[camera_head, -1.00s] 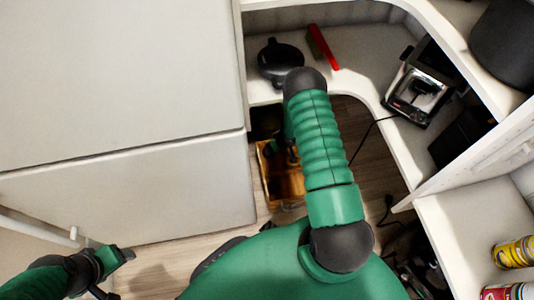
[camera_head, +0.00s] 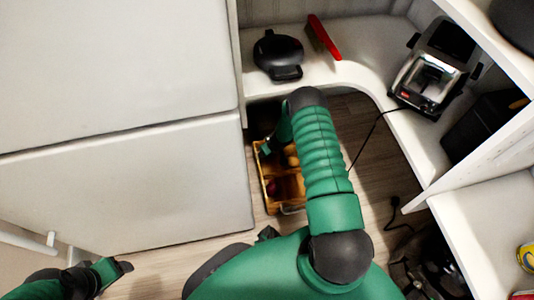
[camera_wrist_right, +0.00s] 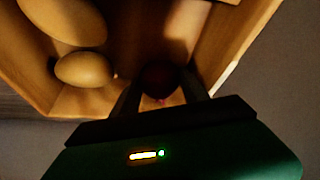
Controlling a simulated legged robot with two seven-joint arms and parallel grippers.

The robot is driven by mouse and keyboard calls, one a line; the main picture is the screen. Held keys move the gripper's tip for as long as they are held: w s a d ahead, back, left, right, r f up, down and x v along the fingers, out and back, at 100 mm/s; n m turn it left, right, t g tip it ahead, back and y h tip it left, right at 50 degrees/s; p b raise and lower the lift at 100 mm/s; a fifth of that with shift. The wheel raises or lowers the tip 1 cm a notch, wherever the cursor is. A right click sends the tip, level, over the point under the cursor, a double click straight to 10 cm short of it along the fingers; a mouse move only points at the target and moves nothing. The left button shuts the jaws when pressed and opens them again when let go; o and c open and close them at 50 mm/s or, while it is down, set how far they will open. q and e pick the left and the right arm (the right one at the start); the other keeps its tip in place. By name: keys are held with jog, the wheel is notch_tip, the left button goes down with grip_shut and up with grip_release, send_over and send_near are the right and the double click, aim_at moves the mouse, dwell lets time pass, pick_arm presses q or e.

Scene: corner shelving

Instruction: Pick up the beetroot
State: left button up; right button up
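A wooden crate (camera_head: 289,207) stands on the floor below the shelf, partly hidden by my right arm. A small dark-red round thing (camera_head: 270,187), which looks like the beetroot, lies in it near the left side. In the right wrist view a dark round thing (camera_wrist_right: 160,77), likely the same beetroot, shows between the fingertips of my right gripper (camera_wrist_right: 162,88). The fingers are apart, and I see no clear grip. The view is dark, so contact is unclear. My left gripper (camera_head: 122,267) is at the lower left, far from the crate; its fingers are too small to judge.
Pale egg-shaped things (camera_wrist_right: 84,69) lie in the crate beside my right gripper. Crate walls are close around it. A white shelf (camera_head: 350,75) above holds a black pan-like appliance (camera_head: 278,55), a red-handled brush (camera_head: 324,37) and a toaster (camera_head: 432,75). A white cabinet (camera_head: 130,190) borders the left.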

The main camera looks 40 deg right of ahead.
jog(key=c, duration=0.8)
jog(key=shift+o, duration=0.2)
